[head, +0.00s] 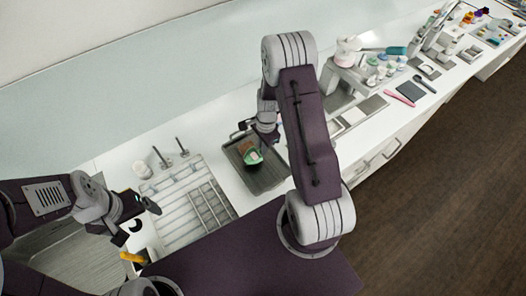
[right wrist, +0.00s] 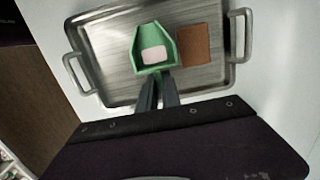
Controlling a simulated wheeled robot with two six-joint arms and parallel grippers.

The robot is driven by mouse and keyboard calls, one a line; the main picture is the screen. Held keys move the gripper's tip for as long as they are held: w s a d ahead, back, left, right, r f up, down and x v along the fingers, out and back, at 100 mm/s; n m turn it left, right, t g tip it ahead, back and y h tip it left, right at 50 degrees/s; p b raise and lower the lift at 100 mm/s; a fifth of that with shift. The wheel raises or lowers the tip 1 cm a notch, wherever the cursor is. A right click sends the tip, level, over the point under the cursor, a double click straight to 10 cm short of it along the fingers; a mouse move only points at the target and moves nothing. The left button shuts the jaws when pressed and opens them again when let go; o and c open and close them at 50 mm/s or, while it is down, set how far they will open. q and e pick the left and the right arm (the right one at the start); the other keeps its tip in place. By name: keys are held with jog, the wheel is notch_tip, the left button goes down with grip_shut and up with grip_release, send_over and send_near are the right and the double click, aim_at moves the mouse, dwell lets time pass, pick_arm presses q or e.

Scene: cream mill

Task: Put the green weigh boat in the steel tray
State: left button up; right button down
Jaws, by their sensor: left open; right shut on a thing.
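The green weigh boat (right wrist: 143,40) is over the steel tray (right wrist: 111,82), inside its rim as seen in the right wrist view. A pale pinkish piece (right wrist: 154,54) lies in the boat. My right gripper (right wrist: 157,78) is shut on the boat's near edge. In the head view the boat (head: 254,158) shows above the tray (head: 267,182), and my right arm partly covers the gripper. I cannot tell if the boat touches the tray floor. My left gripper (head: 146,213) is open and empty at the left, near the wire rack.
A brown square (right wrist: 192,46) lies in the tray right beside the boat. A white rack (head: 185,205) and two taps stand left of the tray. A scale-like device (head: 350,68), a pink tool (head: 398,98) and a dark pad (head: 411,91) are farther right along the counter.

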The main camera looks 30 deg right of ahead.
jog(key=f, duration=0.3)
jog(key=shift+s+f+p, duration=0.25)
jog(key=shift+f+p, duration=0.05)
jog(key=shift+p, duration=0.1)
jog(key=shift+w+f, duration=0.2)
jog(key=shift+w, duration=0.05)
jog(key=c, duration=2)
grip_release()
jog(key=shift+s+f, duration=0.1)
jog(key=o, duration=0.5)
jog(key=shift+s, duration=0.1)
jog(key=shift+c, duration=0.2)
